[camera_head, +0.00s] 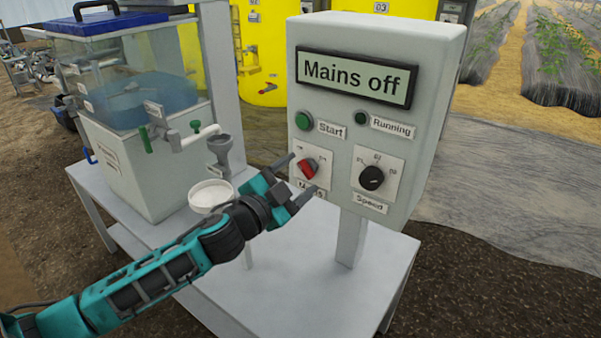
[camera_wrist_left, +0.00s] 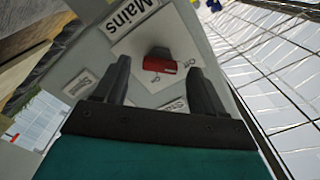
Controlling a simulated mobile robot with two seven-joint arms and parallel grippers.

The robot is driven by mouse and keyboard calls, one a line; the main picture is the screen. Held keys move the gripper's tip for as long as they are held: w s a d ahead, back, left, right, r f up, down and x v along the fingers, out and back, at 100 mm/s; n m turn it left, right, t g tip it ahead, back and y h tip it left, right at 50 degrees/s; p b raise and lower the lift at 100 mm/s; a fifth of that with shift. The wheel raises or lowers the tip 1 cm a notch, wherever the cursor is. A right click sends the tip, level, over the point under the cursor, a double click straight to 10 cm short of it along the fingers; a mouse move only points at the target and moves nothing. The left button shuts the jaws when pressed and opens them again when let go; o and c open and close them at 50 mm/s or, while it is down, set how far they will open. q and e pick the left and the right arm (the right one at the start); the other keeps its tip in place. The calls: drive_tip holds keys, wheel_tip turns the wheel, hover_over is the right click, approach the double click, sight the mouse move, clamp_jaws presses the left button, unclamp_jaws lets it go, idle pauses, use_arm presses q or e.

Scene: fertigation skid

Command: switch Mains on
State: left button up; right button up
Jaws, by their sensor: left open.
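The grey control box (camera_head: 440,75) stands on a post, and its display (camera_head: 357,77) reads "Mains off". The red Mains switch (camera_head: 308,169) is on the lower left of the panel, on a white plate, its handle tilted. In the left wrist view the red switch (camera_wrist_left: 160,66) lies ahead, between the fingertips in the picture. My left gripper (camera_head: 299,175) is open just in front of the switch, and its lower finger partly covers the label below. I see no contact with the switch. My right gripper is not in view.
The black Speed knob (camera_head: 372,178) sits right of the switch. The green Start button (camera_head: 303,120) and Running lamp (camera_head: 361,118) are above. The white table (camera_head: 300,290) is clear in front.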

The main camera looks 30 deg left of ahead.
use_arm(q)
drive_tip(key=shift+w+d, duration=0.1)
drive_tip(key=shift+w, duration=0.85)
drive_tip(key=shift+c, duration=0.2)
drive_tip(key=c, duration=1)
